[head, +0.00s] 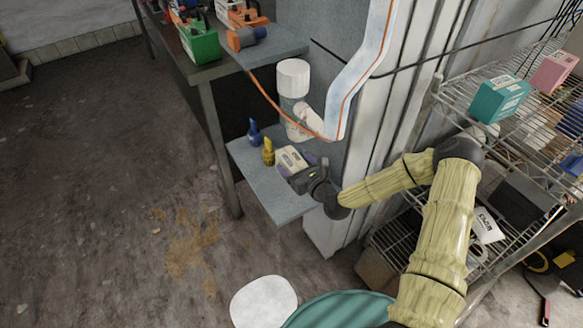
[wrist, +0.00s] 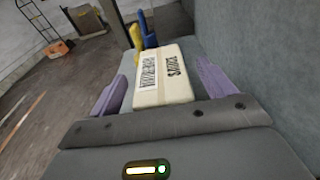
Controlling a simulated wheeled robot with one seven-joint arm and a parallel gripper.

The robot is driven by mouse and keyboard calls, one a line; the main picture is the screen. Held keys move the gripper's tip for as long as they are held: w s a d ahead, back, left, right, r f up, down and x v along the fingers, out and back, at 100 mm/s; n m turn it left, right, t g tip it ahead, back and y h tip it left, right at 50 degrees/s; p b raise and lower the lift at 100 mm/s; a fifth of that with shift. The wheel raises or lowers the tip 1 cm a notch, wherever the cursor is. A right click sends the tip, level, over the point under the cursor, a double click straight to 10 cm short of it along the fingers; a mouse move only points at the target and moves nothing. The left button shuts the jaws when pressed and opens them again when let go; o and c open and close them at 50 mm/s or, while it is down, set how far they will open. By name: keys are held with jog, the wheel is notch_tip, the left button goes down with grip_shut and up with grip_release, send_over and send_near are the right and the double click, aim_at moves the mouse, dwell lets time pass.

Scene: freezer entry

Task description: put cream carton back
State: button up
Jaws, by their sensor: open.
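The cream carton (head: 291,159) is a cream-coloured box with printed labels on the low grey shelf. In the wrist view the cream carton (wrist: 165,78) lies between the two purple fingers of my gripper (wrist: 160,72), one on each side. Gaps show beside the carton, wider on the right. My gripper (head: 302,168) also shows in the head view, close against the near side of the carton. It is open. The gripper body hides the carton's near lower part.
A white cylinder and pipe (head: 293,80) are behind the shelf. A wire rack (head: 455,97) at right holds a teal box (head: 499,99) and a pink box (head: 554,70).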

jog(key=shift+w+a+f, duration=0.1)
jog(key=shift+w+a, duration=0.3)
jog(key=shift+w, duration=0.15)
jog(key=c, duration=1.6)
jog(key=shift+c, duration=0.2)
jog(key=shift+r, duration=0.2)
jog(key=shift+a+r, duration=0.15)
jog(key=shift+r, duration=0.15)
notch_tip(320, 180, up, 6)
jog(key=shift+r+p, duration=0.15)
jog(key=shift+p, duration=0.55)
jog(key=s+a, duration=1.1)
jog(key=a, duration=0.5)
jog(key=shift+a, duration=0.15)
